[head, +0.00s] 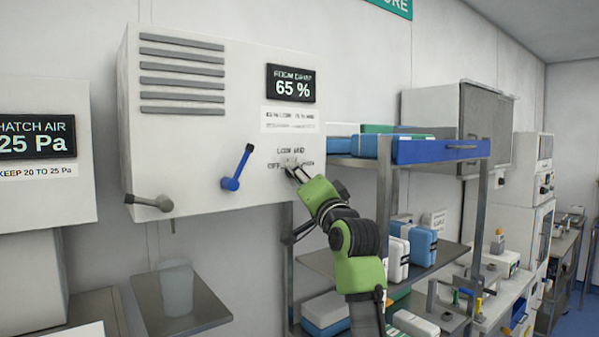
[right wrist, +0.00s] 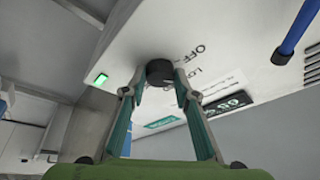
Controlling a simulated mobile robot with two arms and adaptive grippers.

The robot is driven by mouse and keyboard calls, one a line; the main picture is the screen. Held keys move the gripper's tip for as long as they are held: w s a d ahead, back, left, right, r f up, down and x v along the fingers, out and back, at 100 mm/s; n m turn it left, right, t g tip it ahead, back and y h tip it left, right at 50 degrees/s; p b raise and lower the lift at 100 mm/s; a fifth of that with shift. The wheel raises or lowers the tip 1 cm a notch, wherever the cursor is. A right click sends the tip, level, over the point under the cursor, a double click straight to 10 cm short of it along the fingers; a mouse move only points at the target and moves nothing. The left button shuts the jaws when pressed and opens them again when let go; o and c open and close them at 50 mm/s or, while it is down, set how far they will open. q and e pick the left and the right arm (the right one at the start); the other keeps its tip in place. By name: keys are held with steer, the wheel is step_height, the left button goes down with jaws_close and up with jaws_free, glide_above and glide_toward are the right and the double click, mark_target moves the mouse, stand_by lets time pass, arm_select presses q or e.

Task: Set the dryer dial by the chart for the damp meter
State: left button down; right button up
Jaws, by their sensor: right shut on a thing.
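The dryer (head: 215,120) is a white wall box with vent slats. Its damp meter (head: 290,83) reads 65 %. The chart (head: 290,120) is a white strip under the meter; its small print is hard to read. Below it are dial labels, with LOW, MED and OFF partly legible. My right gripper (head: 293,171) is at the dial and covers most of it in the head view. In the right wrist view the dark round dial (right wrist: 160,72) sits between the fingertips of my right gripper (right wrist: 161,88), which is shut on it. The dial's pointer setting cannot be made out. My left gripper is out of view.
A blue lever (head: 237,168) and a grey lever (head: 150,203) stick out of the dryer's front. A green lamp (right wrist: 101,79) is lit on its surface. A clear cup (head: 175,287) stands on a shelf below. A loaded rack (head: 384,200) stands close on the right.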

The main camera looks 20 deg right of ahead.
steer(key=shift+m, duration=0.5)
steer(key=o, duration=1.1)
steer(key=v, duration=1.2)
steer(key=shift+a+r, duration=0.15)
